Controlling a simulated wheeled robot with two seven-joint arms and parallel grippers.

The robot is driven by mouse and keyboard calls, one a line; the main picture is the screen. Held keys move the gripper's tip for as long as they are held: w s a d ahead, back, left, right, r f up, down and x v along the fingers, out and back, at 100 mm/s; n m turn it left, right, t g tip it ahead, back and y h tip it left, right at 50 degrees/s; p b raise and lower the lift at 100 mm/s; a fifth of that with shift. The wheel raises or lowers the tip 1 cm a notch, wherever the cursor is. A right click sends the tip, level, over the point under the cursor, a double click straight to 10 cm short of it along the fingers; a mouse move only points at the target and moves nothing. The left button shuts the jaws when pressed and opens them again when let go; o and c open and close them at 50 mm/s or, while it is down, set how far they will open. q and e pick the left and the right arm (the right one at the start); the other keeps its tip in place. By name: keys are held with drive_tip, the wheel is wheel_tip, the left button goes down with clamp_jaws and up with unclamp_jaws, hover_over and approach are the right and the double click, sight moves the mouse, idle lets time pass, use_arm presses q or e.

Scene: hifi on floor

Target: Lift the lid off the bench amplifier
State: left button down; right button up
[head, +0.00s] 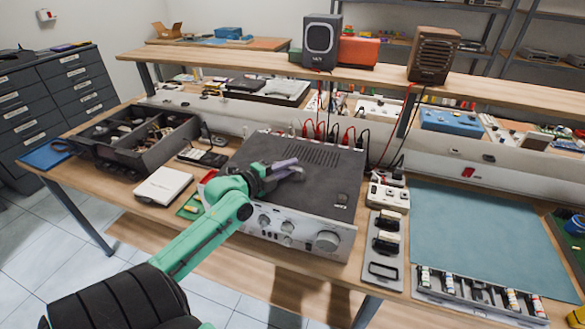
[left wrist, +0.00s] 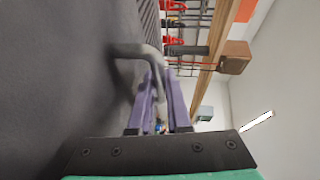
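The bench amplifier (head: 290,229) stands on the workbench, its silver front with several knobs facing me. Its dark grey lid (head: 330,187), slotted at the back, lies flat on top, with no clear gap around its edge. My left gripper (head: 290,168) is low over the lid's middle, its purple fingers pointing right. In the left wrist view a bent grey handle (left wrist: 135,50) rises from the lid (left wrist: 60,80) and runs between the close-set fingertips (left wrist: 159,80), which appear shut on it. My arm hides the amplifier's left front corner. My right gripper is not in view.
Red and black leads (head: 335,135) plug in behind the amplifier. A black parts tray (head: 125,165) and a white box (head: 163,186) lie left. A power strip (head: 385,247) and a teal mat (head: 490,240) lie right. A raised shelf with speakers (head: 321,42) runs behind.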

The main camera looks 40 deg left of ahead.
use_arm(q)
wheel_tip(320, 180, up, 10)
drive_tip(key=shift+r+b, duration=0.1)
drive_tip(key=shift+b, duration=0.65)
drive_tip(key=shift+w, duration=0.1)
drive_tip(key=shift+r, duration=0.1)
wheel_tip(320, 180, up, 7)
drive_tip(key=p, duration=0.7)
idle(0.4)
drive_tip(key=shift+r, duration=0.1)
